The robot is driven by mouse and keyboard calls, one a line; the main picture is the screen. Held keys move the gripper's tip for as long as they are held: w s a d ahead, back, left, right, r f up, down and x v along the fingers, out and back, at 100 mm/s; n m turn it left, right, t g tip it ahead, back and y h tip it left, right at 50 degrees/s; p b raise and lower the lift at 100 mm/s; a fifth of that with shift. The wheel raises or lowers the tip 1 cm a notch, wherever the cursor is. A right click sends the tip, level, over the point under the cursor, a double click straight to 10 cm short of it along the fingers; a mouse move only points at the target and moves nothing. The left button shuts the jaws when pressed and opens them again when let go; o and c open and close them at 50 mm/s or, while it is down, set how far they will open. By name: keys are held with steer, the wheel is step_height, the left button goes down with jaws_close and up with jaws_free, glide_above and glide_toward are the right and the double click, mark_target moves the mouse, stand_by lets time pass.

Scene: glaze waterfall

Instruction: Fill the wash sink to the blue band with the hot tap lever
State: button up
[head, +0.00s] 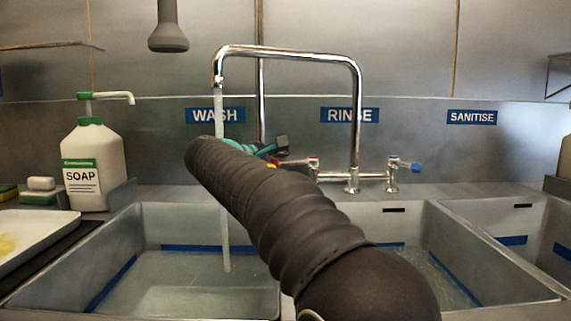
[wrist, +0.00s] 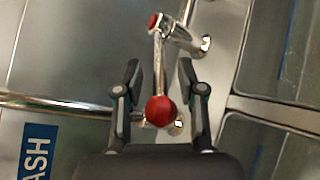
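The tap's spout (head: 219,75) hangs over the wash sink (head: 140,230), and a stream of water (head: 224,190) falls from it into that sink. A blue band (head: 210,248) runs along the sink's inner walls; water lies in the sink, but its exact level against the band is hard to tell. The hot tap lever (head: 290,162) points left from its valve. In the wrist view its red knob (wrist: 161,110) sits between the fingers of my gripper (wrist: 160,78), which are apart, with gaps on both sides. In the head view my arm partly hides the gripper (head: 274,148).
The blue-tipped cold lever (head: 416,167) is to the right of the hot valve. The rinse sink (head: 455,240) and sanitise sink (head: 530,225) are on the right. A soap bottle (head: 92,160), sponges (head: 40,191) and a tray (head: 25,237) stand on the left.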

steer(key=shift+w+d+f, duration=0.15)
steer(key=shift+w+d, duration=0.25)
steer(key=shift+w, duration=0.05)
jaws_close()
steer(key=shift+d, duration=0.1)
